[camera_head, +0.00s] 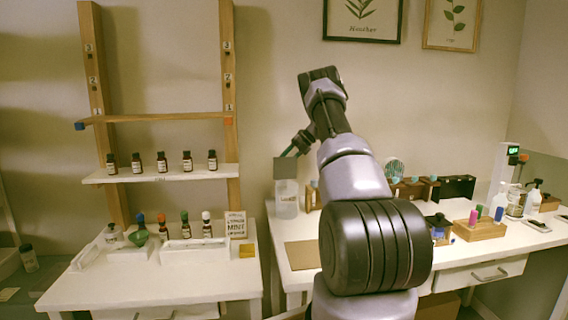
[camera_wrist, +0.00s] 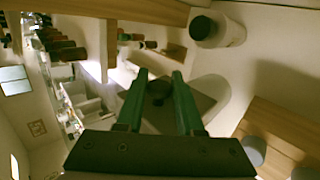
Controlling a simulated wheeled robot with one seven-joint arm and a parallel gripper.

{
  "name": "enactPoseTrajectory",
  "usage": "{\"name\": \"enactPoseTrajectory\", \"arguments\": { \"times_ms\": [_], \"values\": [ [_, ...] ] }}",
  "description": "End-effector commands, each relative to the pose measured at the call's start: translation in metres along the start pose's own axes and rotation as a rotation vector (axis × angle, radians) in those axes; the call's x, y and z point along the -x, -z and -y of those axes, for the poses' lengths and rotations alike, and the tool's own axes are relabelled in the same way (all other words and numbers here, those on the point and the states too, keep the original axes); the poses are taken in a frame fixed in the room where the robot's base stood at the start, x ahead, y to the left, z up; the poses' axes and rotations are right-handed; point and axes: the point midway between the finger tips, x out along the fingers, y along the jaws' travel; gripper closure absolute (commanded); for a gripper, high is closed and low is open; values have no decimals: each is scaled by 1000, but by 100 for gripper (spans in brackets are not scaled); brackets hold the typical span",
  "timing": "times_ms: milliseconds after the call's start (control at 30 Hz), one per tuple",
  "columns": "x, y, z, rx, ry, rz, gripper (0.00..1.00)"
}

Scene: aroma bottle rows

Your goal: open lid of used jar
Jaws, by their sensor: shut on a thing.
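The used jar (camera_head: 287,202) is a pale, translucent container on the right-hand white table in the head view. Its grey square lid (camera_head: 286,168) shows at the jar's top, with its flat face towards the head camera. My gripper (camera_head: 291,152) comes down from the upper right to the lid's upper edge. In the wrist view, the green fingers of my gripper (camera_wrist: 160,82) are shut on the dark round knob of the grey lid (camera_wrist: 200,104). I cannot tell whether the lid is clear of the jar's rim.
A brown board (camera_head: 302,255) lies in front of the jar. A wooden block with coloured bottles (camera_head: 480,229) stands to the right. The left table (camera_head: 170,283) holds small bottles and white trays, below a shelf (camera_head: 160,173) of dark bottles. My arm hides the table's middle.

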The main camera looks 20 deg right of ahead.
Motion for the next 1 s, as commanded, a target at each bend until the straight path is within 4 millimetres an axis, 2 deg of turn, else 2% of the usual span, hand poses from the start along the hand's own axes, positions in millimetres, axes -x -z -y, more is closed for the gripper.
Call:
{"name": "enactPoseTrajectory", "arguments": {
  "times_ms": [133, 167, 200, 233, 533, 633, 767, 1000],
  "values": [
    [0, 0, 0, 0, 1, 1, 100],
    [0, 0, 0, 1, 1, 1, 56],
    [0, 0, 0, 1, 1, 1, 41],
    [0, 0, 0, 1, 1, 1, 34],
    [0, 0, 0, 1, 0, 1, 34],
    [7, 0, 0, 1, 1, 2, 34],
    [26, 0, 1, 1, 1, 4, 34],
    [76, 0, 1, 1, 2, 4, 34]
  ]
}}
